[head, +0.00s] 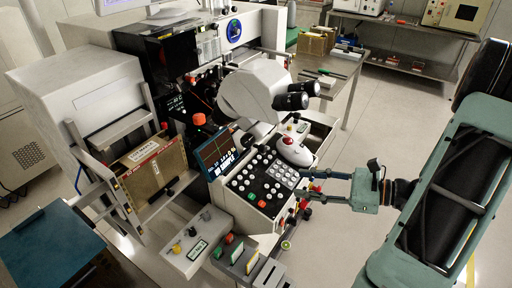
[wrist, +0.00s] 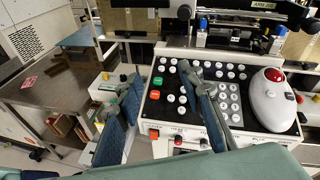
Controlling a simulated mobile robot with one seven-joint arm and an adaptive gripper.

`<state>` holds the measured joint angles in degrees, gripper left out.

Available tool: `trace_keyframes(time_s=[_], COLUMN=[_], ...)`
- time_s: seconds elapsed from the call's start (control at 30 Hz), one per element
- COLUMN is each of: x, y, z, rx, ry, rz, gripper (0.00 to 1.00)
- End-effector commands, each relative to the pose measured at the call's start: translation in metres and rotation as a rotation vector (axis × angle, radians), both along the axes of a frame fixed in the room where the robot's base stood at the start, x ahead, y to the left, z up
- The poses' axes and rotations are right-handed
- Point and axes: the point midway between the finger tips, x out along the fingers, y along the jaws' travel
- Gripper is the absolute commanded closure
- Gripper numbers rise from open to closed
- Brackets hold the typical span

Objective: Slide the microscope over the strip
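The microscope (head: 255,92) is a rounded white head with two black eyepieces (head: 300,95), mounted on the bonding machine above the control panel in the head view. I cannot make out the strip; the area beneath the microscope is largely hidden by its head and the screen. My gripper (head: 308,184) is at the right edge of the control panel, below and to the right of the microscope, apart from it. In the wrist view its two blue-grey fingers (wrist: 157,78) are spread with nothing between them, in front of the button panel (wrist: 208,98).
A white trackball mouse with a red ball (head: 293,150) sits on the panel just above my gripper, beside a small screen (head: 217,152). A cardboard box (head: 152,172) stands on the left rack. A metal table (head: 330,75) is behind. The floor at right is clear.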

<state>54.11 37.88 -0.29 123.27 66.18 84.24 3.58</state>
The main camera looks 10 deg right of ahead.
Motion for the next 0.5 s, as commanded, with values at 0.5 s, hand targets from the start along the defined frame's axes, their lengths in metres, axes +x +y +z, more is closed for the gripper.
trace_keyframes(time_s=[0.5], x=[0.049], y=[0.014], z=[0.042], rx=[0.24], ry=[-0.073], rz=[-0.158], gripper=[0.65])
